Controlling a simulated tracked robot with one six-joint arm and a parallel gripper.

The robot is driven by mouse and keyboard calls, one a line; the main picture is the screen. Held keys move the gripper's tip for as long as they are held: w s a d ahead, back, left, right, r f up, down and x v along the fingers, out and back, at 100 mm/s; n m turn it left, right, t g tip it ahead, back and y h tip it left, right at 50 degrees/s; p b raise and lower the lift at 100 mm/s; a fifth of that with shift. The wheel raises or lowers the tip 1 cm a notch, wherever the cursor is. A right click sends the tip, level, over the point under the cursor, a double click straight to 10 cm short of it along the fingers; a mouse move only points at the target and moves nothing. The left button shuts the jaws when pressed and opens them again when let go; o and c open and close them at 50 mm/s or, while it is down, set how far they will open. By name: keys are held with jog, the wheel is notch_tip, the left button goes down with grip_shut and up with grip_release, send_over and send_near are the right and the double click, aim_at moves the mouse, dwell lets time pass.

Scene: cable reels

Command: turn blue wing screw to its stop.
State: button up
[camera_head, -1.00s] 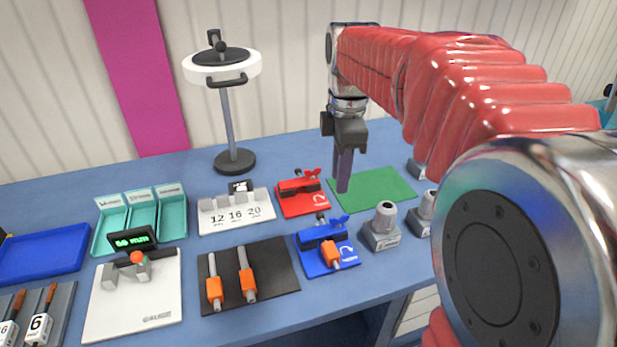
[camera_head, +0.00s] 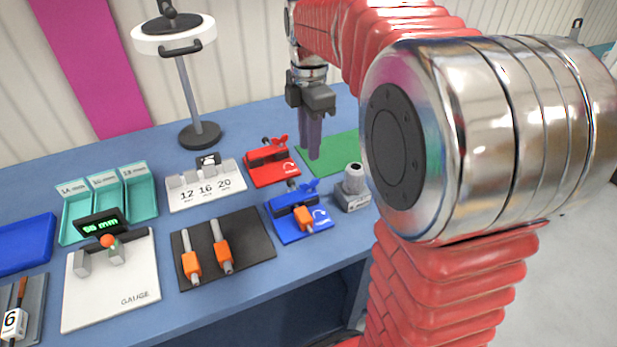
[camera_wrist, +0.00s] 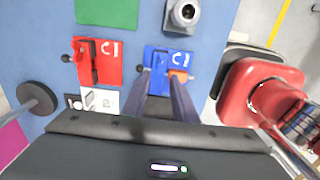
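The blue wing screw (camera_head: 307,186) stands at the back of the blue clamp fixture (camera_head: 288,229). An orange-handled piece (camera_head: 303,217) sits in its dark jaws. In the wrist view the blue fixture (camera_wrist: 155,53) lies beyond the fingertips; I cannot make out its wing there, and a finger covers part of that side. My gripper (camera_head: 313,156) points down near the left edge of the green mat, behind the blue fixture and right of the red one. Its two fingers (camera_wrist: 161,76) are apart, with nothing between them, clear of the screw.
The red clamp fixture (camera_head: 270,176) with its own red wing stands close by on the left. A grey post block (camera_head: 353,190) is close on the right. The green mat (camera_head: 335,157) is bare. A lamp (camera_head: 200,135) and the dark tool mat (camera_head: 250,250) are farther left.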

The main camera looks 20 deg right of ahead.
aim_at(309, 185)
notch_tip(309, 185, down, 11)
jog(key=shift+r, duration=0.1)
dwell(0.4)
jog(key=shift+c, duration=0.5)
grip_shut()
jog(key=shift+a, duration=0.1)
